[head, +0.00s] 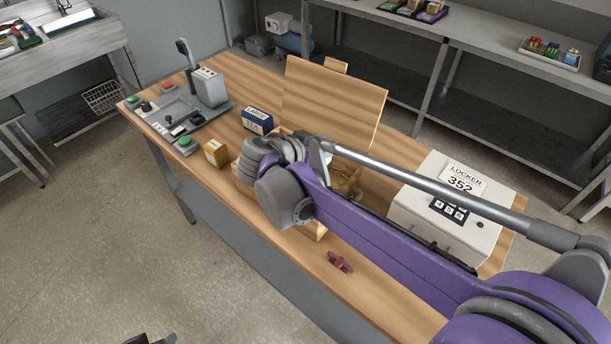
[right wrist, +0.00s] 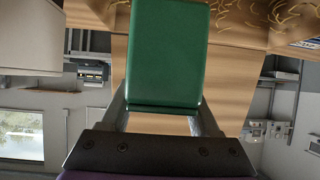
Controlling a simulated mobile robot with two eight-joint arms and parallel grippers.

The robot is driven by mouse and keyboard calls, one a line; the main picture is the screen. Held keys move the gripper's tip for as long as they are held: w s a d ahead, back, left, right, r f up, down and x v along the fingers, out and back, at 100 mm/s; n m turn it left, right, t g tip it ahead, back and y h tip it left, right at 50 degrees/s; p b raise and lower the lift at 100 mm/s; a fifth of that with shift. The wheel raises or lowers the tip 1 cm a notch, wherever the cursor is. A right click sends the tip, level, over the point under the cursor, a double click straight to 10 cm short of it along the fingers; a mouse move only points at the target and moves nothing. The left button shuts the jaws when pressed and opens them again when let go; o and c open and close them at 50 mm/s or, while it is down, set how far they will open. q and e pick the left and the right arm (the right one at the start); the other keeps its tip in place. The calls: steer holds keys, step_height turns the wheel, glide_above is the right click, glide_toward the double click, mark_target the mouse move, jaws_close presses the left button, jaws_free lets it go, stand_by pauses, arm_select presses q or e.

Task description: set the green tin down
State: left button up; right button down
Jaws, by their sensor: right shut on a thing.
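The green tin (right wrist: 165,55) fills the upper middle of the right wrist view. My right gripper (right wrist: 163,108) is shut on it, with one finger along each side. In the head view my purple right arm reaches over the table (head: 393,146), and its wrist hides the right gripper and the tin. I cannot tell the gap between the tin and any surface below it. A small dark part, probably my left gripper (head: 150,339), shows at the bottom edge of the head view, mostly cut off.
A wooden crate with straw (head: 346,178) and a raised lid (head: 333,103) lies partly behind my arm. A white locker box (head: 455,205) stands right.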

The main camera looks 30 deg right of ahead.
mark_target(320, 163)
steer(key=shift+f, duration=0.25)
step_height(320, 163, down, 5)
steer(key=shift+a+f+b, duration=0.1)
steer(key=shift+f+b, duration=0.05)
steer(key=shift+b, duration=0.2)
steer(key=shift+f, duration=2.05)
steer(key=shift+c, duration=0.6)
jaws_free()
steer(key=shift+b, duration=0.3)
steer(key=shift+r, duration=0.15)
steer(key=v, duration=1.1)
steer(key=shift+s+a, duration=0.2)
steer(key=shift+a, duration=0.1)
steer(key=shift+r, duration=0.1)
